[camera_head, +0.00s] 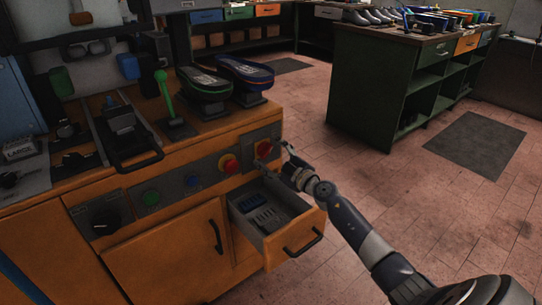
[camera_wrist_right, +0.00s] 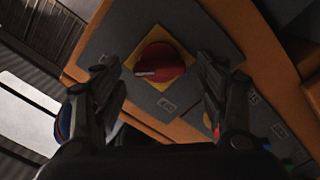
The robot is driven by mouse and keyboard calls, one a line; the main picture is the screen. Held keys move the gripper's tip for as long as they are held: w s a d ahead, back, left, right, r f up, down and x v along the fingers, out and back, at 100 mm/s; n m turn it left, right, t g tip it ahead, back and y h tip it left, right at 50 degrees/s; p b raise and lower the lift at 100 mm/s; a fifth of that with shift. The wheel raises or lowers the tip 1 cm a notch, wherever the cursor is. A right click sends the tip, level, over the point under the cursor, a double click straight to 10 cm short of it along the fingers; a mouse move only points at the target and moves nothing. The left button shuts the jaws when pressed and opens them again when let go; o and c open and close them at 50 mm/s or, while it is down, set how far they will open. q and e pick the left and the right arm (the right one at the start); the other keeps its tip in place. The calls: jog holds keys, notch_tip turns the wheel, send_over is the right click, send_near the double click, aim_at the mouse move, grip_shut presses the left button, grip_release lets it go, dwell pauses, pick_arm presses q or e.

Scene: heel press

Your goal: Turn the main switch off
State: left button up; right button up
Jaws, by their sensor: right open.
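The main switch is a red rotary knob on a yellow plate (camera_head: 264,148), set in a grey panel on the front of the orange bench. In the right wrist view the red knob (camera_wrist_right: 155,63) is centred, with a pale mark at its left edge. My right gripper (camera_head: 273,157) is open right in front of the switch. In the wrist view its two fingers (camera_wrist_right: 160,76) stand on the left and right of the knob, apart from it, with nothing held. How far the fingertips are from the panel is hard to tell. My left gripper is not in view.
An open drawer (camera_head: 275,222) sticks out below my right gripper.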

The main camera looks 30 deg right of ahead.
jog(key=shift+c, duration=0.3)
jog(key=c, duration=1)
